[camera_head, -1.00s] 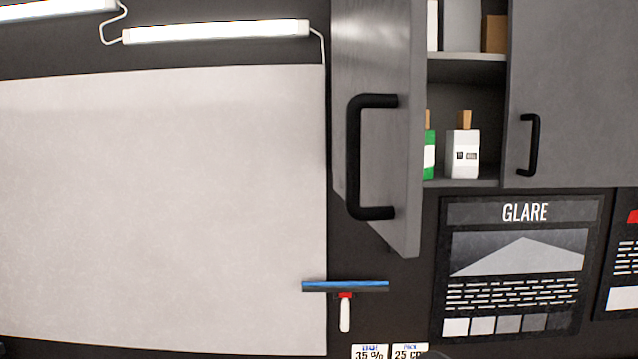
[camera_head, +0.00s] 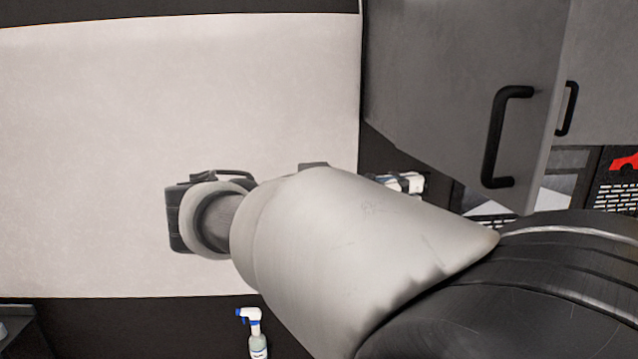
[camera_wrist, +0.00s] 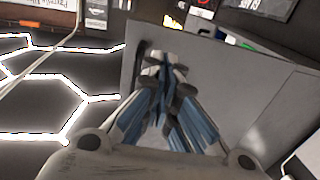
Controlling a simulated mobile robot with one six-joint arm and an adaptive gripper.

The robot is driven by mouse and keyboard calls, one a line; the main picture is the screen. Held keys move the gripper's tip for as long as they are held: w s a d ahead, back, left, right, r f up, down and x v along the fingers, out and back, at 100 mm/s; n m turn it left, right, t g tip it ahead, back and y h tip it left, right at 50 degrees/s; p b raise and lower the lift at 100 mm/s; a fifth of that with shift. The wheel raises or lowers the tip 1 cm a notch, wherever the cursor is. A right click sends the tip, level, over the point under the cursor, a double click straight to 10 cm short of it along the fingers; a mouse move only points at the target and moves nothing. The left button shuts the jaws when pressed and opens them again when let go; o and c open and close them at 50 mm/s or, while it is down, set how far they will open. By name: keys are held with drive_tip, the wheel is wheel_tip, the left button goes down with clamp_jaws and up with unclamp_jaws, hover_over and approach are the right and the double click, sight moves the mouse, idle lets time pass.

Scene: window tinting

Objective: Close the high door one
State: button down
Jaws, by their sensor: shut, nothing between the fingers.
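The high door (camera_head: 450,85) is a grey panel with a black bar handle (camera_head: 507,135) near its free right edge. It stands ajar, with its edge jutting toward me past the neighbouring door. The cabinet's inside is hidden behind it. In the wrist view a grey door panel (camera_wrist: 225,85) lies beyond my gripper (camera_wrist: 165,65), with a dark handle (camera_wrist: 138,62) at its left side. My gripper is shut and empty, in front of the panel; I cannot tell whether it touches. In the head view my arm covers much of the lower middle.
The neighbouring closed door's handle (camera_head: 567,108) shows at the right. A large pale wall panel (camera_head: 110,120) fills the left. A spray bottle (camera_head: 256,335) stands below. A poster (camera_head: 618,180) is at the right. Hexagonal lights (camera_wrist: 60,90) show in the wrist view.

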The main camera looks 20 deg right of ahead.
sight(493, 183)
drive_tip(key=shift+d+f+b, duration=0.3)
drive_tip(key=shift+f+b, duration=0.05)
drive_tip(key=shift+b, duration=0.8)
drive_tip(key=d+p, duration=0.1)
drive_tip(key=d, duration=0.3)
drive_tip(key=d+p, duration=0.1)
drive_tip(key=d, duration=0.2)
drive_tip(key=s+d+p, duration=0.1)
drive_tip(key=d+p, duration=0.1)
drive_tip(key=d, duration=0.2)
drive_tip(key=shift+d+r, duration=0.35)
